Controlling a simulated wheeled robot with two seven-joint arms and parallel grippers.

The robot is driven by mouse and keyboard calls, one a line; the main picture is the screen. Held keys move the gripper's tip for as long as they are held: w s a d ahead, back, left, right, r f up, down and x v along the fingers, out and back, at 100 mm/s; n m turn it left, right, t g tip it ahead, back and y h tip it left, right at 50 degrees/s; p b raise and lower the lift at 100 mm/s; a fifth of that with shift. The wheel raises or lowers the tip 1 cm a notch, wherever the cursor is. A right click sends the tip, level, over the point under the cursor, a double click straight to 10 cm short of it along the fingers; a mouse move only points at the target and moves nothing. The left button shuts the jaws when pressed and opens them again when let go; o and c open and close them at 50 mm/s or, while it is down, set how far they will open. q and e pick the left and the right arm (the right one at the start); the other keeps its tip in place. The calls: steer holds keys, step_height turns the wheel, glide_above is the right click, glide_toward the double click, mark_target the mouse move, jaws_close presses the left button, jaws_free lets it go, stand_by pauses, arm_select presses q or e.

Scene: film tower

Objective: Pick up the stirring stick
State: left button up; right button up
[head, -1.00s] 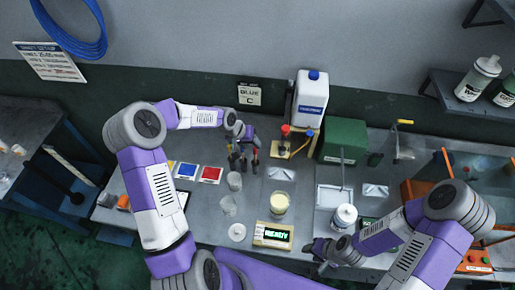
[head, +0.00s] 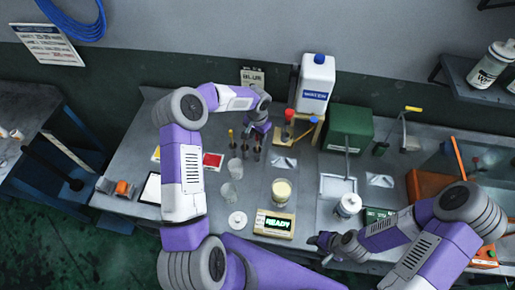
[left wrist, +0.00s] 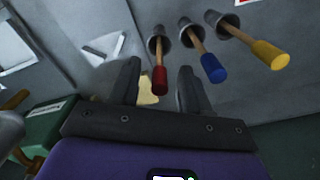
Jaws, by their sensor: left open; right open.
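Three sticks with coloured handles stand in small dark holders: red (left wrist: 160,80), blue (left wrist: 213,67) and yellow (left wrist: 270,54). I cannot tell which is the stirring stick. In the head view they stand in a row, with the yellow one (head: 231,136) leftmost, near the back of the bench. My left gripper (head: 260,128) is open and empty at the right end of this row. In the left wrist view the red handle appears between its open fingers (left wrist: 160,76); contact is not visible. My right gripper (head: 322,242) is open and low over the bench front.
Two clear beakers (head: 233,168) and a cup of pale yellow liquid (head: 281,190) stand in front of the row. A READY display box (head: 274,226), white jug (head: 315,85), wooden stand (head: 305,130) and green box (head: 347,128) are on the bench. A white bottle (head: 349,205) stands near the right arm.

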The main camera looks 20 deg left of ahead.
mark_target(257, 147)
arm_select(q)
step_height(257, 147, down, 3)
steer(key=shift+b, duration=0.45)
steer(key=shift+r, duration=0.1)
jaws_close()
